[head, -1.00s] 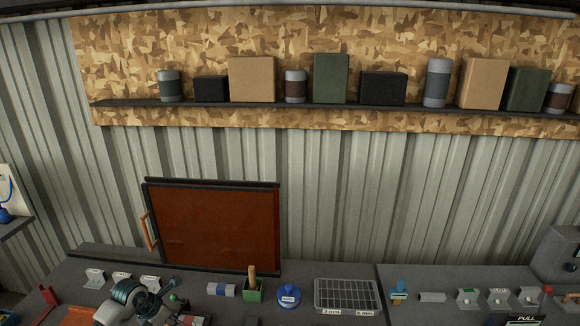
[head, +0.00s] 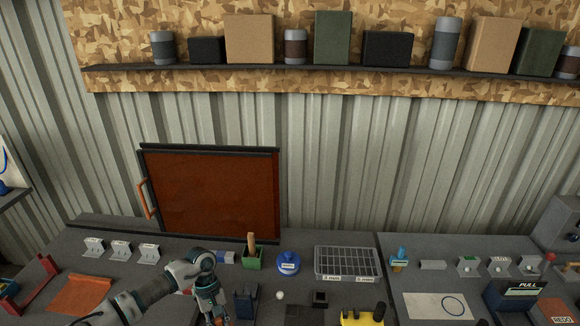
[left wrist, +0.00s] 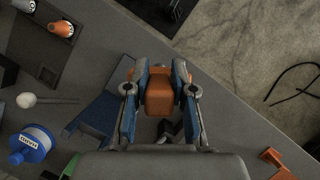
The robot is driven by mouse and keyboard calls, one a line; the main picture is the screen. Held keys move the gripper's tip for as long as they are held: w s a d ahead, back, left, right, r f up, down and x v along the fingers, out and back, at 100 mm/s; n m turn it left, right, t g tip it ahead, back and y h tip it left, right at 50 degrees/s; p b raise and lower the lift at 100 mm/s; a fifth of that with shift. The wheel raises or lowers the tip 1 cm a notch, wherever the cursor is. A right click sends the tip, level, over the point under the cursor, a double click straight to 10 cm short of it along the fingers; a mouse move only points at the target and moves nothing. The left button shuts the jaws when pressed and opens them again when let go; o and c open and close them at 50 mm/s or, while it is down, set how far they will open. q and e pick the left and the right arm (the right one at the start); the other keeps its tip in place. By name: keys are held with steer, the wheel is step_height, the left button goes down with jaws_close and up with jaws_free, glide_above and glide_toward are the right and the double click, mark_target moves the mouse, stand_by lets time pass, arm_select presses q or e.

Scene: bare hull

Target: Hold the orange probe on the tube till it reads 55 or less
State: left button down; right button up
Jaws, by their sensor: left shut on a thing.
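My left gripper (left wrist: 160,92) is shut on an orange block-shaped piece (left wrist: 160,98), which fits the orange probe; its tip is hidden. In the head view my left gripper (head: 214,312) points down at the bottom edge, left of a dark blue stand (head: 246,302). The stand also shows beside the fingers in the left wrist view (left wrist: 98,112). No reading is legible. My right gripper is out of view.
A blue jar (head: 288,263), a green box (head: 252,265) and a compartment tray (head: 347,263) stand along the back. An orange mat (head: 80,293) lies at the left.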

arm_select(q)
steer(key=s+m, duration=0.1)
steer(key=m, duration=0.1)
steer(key=m+y, duration=0.1)
steer(key=s+m+y, duration=0.1)
steer(key=m, duration=0.1)
steer(key=shift+s+d+f+m+g+b, duration=0.1)
steer(key=shift+s+f+m+g+b, duration=0.2)
steer(key=shift+s+f+b, duration=0.1)
steer(key=shift+w, duration=0.1)
